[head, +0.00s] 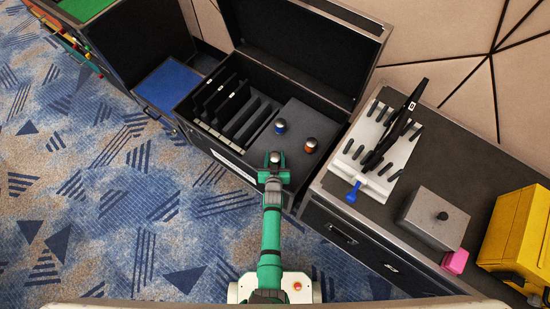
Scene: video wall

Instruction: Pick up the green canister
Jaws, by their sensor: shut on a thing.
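My gripper (275,160) is at the front edge of the open black case's foam block. It is shut on a canister (276,156) whose rounded silver top shows between the fingers. The body of this canister is mostly hidden by my green gripper, so I cannot make out its colour for certain, nor whether it is clear of the foam. A blue canister (280,127) with a silver top stands in the foam just beyond my gripper. An orange-brown canister (310,146) with a silver top stands to the right.
The open case (312,92) has dark upright dividers on its left and a raised lid behind. To the right, a dark cabinet top holds a white rack (372,172), a grey box (432,217), a pink block (455,262) and a yellow case (518,235). Carpet is open at left.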

